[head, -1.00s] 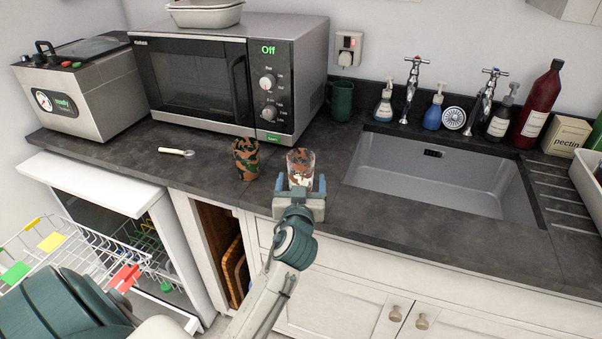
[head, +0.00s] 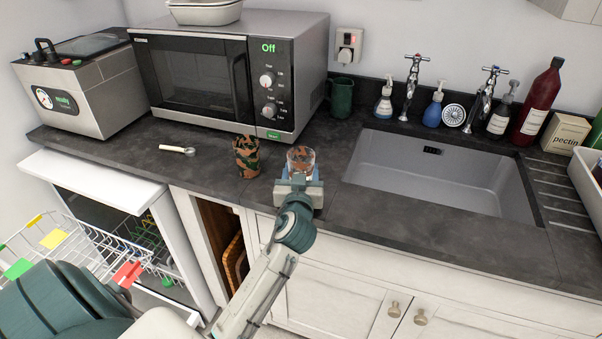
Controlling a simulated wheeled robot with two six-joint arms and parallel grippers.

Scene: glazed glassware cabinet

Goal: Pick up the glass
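Two cups with brown, green and black camouflage-like patches stand on the dark worktop in front of the microwave. The right one, a glass (head: 301,158) with a paler rim, is at my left gripper (head: 300,174). The gripper's fingers are on either side of the glass's lower part. Whether they touch it cannot be made out, and the gripper body hides its base. The other patterned cup (head: 246,157) stands upright to the left, apart from the gripper. My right gripper is not in view.
A microwave (head: 190,85) stands behind, with a green mug (head: 341,98) beside it. A spoon-like utensil (head: 178,150) lies at left. A sink (head: 435,172) is to the right, with several bottles behind. An open dishwasher rack (head: 75,255) is lower left.

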